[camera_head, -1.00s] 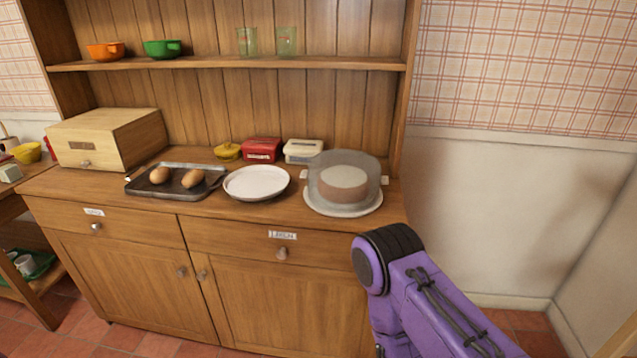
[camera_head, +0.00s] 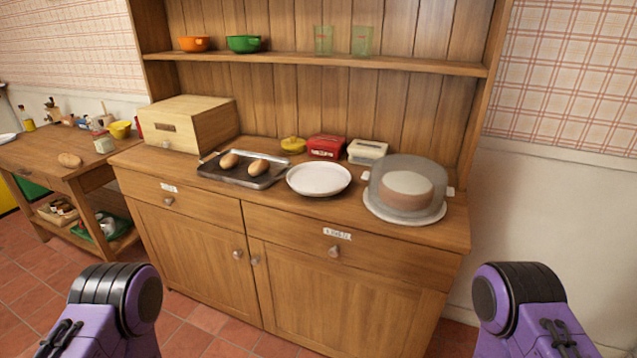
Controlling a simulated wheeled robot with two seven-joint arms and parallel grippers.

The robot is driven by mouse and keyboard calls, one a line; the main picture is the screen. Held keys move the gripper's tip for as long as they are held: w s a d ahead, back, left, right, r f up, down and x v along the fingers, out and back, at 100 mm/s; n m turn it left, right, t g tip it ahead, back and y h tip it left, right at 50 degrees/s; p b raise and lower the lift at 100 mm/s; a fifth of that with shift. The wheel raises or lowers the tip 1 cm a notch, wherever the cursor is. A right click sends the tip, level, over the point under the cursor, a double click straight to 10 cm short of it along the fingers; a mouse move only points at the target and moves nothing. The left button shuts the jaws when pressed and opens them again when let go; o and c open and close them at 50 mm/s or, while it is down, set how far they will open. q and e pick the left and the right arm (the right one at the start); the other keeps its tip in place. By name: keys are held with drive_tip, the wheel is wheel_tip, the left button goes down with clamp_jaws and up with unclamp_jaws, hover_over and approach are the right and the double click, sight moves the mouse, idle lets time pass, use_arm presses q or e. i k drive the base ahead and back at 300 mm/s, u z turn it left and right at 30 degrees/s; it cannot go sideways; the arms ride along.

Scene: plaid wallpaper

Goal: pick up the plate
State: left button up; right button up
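A round white plate (camera_head: 318,179) lies on the wooden cabinet top (camera_head: 290,212), near its front edge, and looks empty. It sits between a dark baking tray on its left and a covered cake on its right. My two purple arms show at the bottom left and bottom right of the head view, both in front of the cabinet and well apart from the plate. Only arm links and black joints are visible. Neither gripper is in view.
The baking tray (camera_head: 221,176) holds bread rolls. The cake under its clear cover (camera_head: 407,186) stands at the right. Behind are a red box (camera_head: 326,146), a white box (camera_head: 367,151) and a yellow pot (camera_head: 293,145). A wooden bread box (camera_head: 187,124) stands at the left.

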sight(316, 179)
drive_tip(key=u, duration=1.5)
drive_tip(key=i, duration=1.45)
drive_tip(key=z, duration=0.95)
